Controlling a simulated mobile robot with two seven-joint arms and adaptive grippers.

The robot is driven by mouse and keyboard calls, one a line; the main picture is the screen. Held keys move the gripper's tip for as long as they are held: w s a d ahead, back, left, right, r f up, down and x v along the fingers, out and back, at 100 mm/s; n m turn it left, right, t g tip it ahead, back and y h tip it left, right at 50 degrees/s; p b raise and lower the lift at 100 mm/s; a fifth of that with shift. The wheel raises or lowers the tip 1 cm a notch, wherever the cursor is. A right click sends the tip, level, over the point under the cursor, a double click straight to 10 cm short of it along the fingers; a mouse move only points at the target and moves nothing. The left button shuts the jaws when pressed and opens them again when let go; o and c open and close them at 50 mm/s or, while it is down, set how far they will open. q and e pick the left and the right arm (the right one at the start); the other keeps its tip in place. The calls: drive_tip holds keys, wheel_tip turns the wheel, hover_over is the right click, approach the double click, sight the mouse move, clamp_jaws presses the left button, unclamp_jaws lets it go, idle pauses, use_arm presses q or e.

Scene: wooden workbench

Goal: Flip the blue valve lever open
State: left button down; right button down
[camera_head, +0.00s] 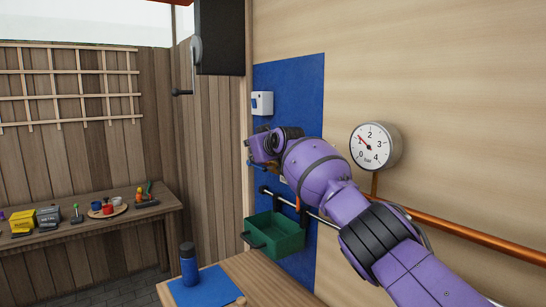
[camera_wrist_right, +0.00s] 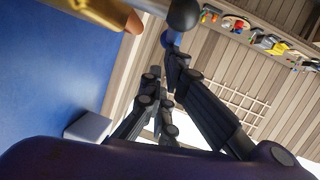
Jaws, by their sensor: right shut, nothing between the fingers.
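My right gripper (camera_head: 250,158) is up against the blue wall panel in the head view, and my purple arm covers most of the area behind it. In the right wrist view its dark fingers (camera_wrist_right: 164,82) are shut with nothing between them. A small blue piece (camera_wrist_right: 168,39), which may be part of the valve lever, shows near the fingertips beside a black ball (camera_wrist_right: 184,15). A brass valve body (camera_wrist_right: 95,10) and an orange-brown pipe end (camera_wrist_right: 134,23) show at the top left. I cannot tell whether the fingers touch the lever. My left gripper is not in view.
A pressure gauge (camera_head: 375,146) sits above a copper pipe (camera_head: 470,240) on the right wall. A green bin (camera_head: 275,236) hangs below my gripper. A blue bottle (camera_head: 188,264) stands on the near bench's blue mat (camera_head: 215,290). The far bench (camera_head: 90,230) holds tools.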

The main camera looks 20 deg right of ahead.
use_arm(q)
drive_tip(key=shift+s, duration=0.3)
